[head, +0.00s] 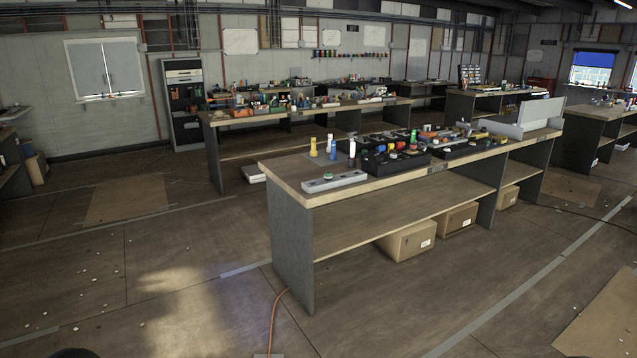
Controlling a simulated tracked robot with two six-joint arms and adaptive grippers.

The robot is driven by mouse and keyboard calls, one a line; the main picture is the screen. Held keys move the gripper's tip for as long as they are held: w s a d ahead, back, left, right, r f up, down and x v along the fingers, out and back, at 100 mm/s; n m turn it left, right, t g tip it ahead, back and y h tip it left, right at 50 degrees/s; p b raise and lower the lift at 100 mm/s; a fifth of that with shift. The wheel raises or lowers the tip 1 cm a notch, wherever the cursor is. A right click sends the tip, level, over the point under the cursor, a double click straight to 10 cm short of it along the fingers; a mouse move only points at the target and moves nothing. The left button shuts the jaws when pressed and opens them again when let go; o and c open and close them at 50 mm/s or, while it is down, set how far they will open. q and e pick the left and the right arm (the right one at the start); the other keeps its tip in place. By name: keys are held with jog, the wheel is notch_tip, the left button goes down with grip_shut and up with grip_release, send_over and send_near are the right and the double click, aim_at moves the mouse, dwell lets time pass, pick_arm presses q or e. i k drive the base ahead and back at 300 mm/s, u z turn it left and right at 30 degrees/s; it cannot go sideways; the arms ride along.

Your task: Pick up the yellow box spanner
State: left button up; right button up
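A small yellow upright piece (313,147) stands near the left end of the nearest workbench (290,176). From this distance I cannot tell whether either yellow piece is the box spanner. More yellow bits lie among the tools farther right on the bench, too small to identify. Neither of my grippers is in view.
A grey tray (334,181) lies at the bench's front left; black bins (395,161) of tools stand beside it. Cardboard boxes (408,241) sit beneath. An orange cable (274,318) runs along the floor by the bench's left leg. The floor left of the bench is largely open.

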aim_at(313, 153)
jog(key=u, duration=0.05)
jog(key=i, duration=2.75)
